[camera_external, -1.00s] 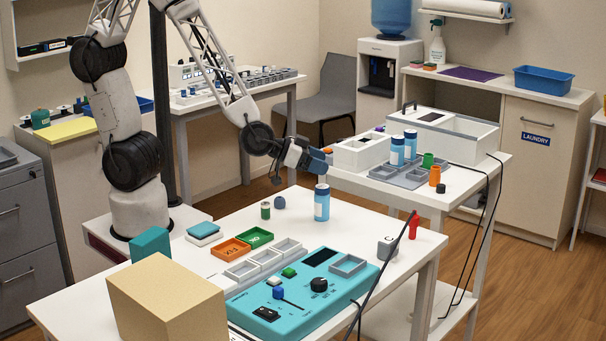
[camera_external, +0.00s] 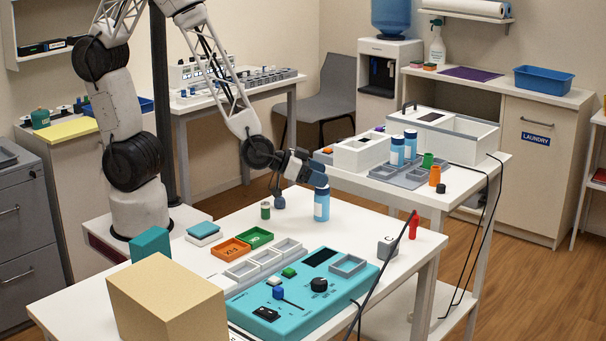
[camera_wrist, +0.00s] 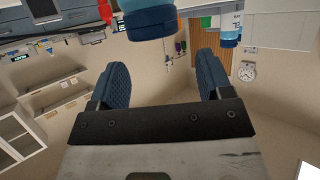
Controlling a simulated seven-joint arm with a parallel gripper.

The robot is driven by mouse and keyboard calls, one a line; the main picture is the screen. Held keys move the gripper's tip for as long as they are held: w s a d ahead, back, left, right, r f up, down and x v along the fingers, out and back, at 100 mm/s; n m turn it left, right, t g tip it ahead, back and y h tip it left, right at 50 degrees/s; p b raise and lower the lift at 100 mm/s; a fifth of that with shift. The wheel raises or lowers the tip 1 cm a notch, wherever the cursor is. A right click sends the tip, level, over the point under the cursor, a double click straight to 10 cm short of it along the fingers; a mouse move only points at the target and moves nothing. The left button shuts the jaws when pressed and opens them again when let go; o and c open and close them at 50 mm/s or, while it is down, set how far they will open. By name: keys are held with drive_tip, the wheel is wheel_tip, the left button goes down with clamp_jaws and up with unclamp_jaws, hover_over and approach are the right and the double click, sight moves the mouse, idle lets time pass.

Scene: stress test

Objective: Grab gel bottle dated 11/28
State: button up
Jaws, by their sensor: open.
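A blue bottle (camera_external: 321,205) with a pale label stands upright on the near white table. Two similar bottles, a left one (camera_external: 397,153) and a right one (camera_external: 410,146), stand in a grey tray on the table behind. No date is readable on any label. My gripper (camera_external: 316,172) is open and empty, close to the near bottle at about the height of its cap. In the wrist view my open gripper (camera_wrist: 164,75) shows two blue ribbed fingers, apart. A blue bottle cap (camera_wrist: 150,22) shows beyond them at the top, seemingly not between the pads.
A green jar (camera_external: 265,210) and a dark blue round object (camera_external: 279,202) stand left of the near bottle. A teal device (camera_external: 300,297) and small trays (camera_external: 267,258) lie in front. A tan box (camera_external: 165,300) stands at the table's front left.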

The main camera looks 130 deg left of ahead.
sight(328, 186)
drive_tip(key=shift+f, duration=0.15)
drive_tip(key=shift+w+a+f, duration=0.2)
drive_tip(key=shift+f, duration=0.7)
drive_tip(key=shift+w+a+f, duration=0.15)
drive_tip(key=shift+f, duration=0.75)
drive_tip(key=shift+x, duration=0.95)
drive_tip(key=shift+c, duration=0.3)
drive_tip(key=c, duration=1)
